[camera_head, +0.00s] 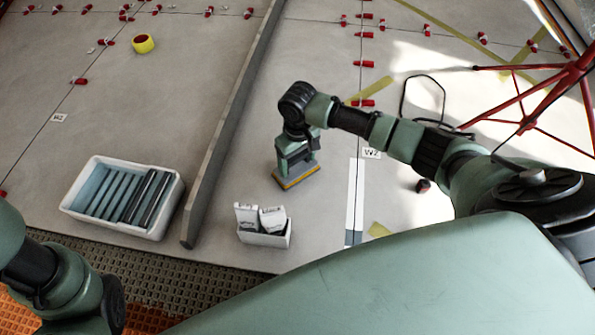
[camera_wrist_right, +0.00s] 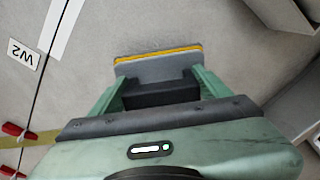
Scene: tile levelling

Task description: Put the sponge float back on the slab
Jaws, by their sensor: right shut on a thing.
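The sponge float (camera_head: 297,178) has a grey body and a yellow-orange sponge edge. My right gripper (camera_head: 295,158) is shut on it, pointing down, in the middle of the head view. In the right wrist view the float (camera_wrist_right: 158,66) spans between the fingers of the gripper (camera_wrist_right: 155,90), and its handle is mostly hidden. The float is at or just above the grey slab (camera_head: 335,195); I cannot tell whether it touches. My left arm shows at the lower left, but its gripper is out of view.
A long grey straightedge bar (camera_head: 232,125) lies left of the float. A white box (camera_head: 264,238) with packets stands just in front of it. A white tub (camera_head: 72,205) of dark bars is further left. A red tripod (camera_head: 545,105) and black cable loop (camera_head: 405,100) are right.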

